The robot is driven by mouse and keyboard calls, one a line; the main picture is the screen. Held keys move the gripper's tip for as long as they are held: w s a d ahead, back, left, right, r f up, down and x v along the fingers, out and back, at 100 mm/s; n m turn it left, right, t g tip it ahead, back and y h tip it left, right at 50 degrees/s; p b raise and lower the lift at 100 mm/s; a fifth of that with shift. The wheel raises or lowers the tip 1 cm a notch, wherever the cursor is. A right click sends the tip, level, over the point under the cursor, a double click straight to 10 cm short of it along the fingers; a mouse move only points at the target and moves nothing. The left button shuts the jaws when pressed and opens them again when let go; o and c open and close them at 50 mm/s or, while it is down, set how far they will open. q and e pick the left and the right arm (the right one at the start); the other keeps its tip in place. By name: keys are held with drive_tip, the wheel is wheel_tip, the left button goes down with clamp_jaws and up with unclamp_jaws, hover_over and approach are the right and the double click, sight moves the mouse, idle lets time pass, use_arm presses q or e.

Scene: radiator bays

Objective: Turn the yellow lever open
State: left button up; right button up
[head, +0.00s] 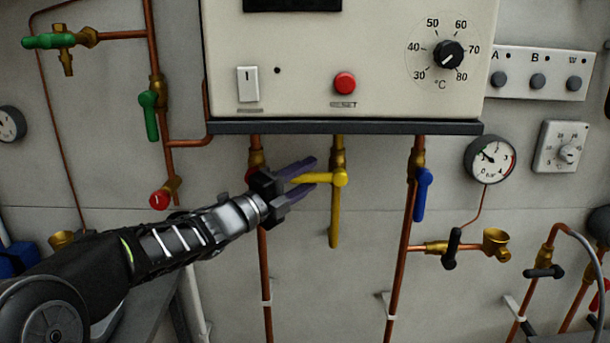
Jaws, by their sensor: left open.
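The yellow lever (316,179) sits on a brass valve on the yellow gas pipe (335,222), under the cream boiler panel. Its handle points left, across the vertical pipe, from a round yellow hub at its right end. My left gripper (306,177) comes in from the lower left. Its two purple fingers are open, one above and one below the handle in this view. The handle's left end lies between them, partly hidden near the palm. I cannot tell whether the fingers touch it. My right gripper is not in view.
The boiler panel (300,95) overhangs close above my gripper. A copper pipe (265,275) runs down behind my left wrist. A blue lever (422,193) hangs on the pipe to the right, and a green lever (150,115) is at upper left. Wall below the yellow pipe is clear.

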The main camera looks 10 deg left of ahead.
use_arm(q)
clamp_jaws()
idle(0.4)
idle(1.0)
